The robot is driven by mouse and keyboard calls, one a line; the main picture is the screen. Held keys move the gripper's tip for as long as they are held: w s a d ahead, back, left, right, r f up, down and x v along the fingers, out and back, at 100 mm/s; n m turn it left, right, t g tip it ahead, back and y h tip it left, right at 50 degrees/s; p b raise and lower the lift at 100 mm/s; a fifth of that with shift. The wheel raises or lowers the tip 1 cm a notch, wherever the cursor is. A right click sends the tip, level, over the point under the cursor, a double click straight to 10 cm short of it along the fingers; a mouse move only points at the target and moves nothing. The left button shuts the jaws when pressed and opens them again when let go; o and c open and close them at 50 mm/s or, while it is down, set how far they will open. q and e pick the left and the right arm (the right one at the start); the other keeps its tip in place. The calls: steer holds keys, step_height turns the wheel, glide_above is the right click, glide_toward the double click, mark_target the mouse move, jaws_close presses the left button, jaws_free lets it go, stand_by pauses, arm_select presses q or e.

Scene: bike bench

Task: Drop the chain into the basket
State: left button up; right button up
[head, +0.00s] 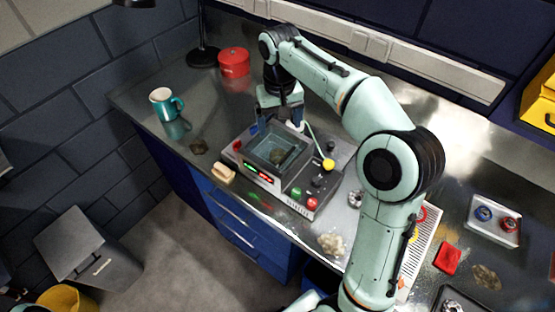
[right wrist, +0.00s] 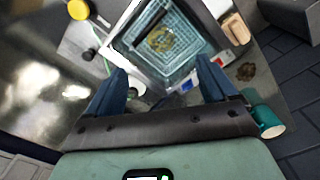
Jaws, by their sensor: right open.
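The basket (right wrist: 188,55) is a pale wire mesh set inside the open tank of a grey bench-top cleaner (head: 310,204). A dark, brownish coil that looks like the chain (right wrist: 160,39) lies inside the basket; it also shows as a dark patch in the head view (head: 277,156). My right gripper (head: 278,126) is at the back edge of the tank, pointing down. In the right wrist view its two blue fingers (right wrist: 160,80) are spread apart with nothing between them. My left gripper is not in view.
A yellow knob (head: 328,164) on a bent stalk stands close right of the tank. A teal mug (head: 166,104), red tin (head: 233,62) and lamp base (head: 203,57) stand behind left. A wooden block (head: 222,173) lies by the front edge. A parts tray (head: 493,221) is at right.

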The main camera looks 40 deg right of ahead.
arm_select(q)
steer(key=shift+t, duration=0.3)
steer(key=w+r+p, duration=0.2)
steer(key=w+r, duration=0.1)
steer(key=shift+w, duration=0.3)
arm_select(e)
step_height(320, 180, up, 11)
steer(key=shift+r, duration=0.2)
steer(key=shift+w, duration=0.1)
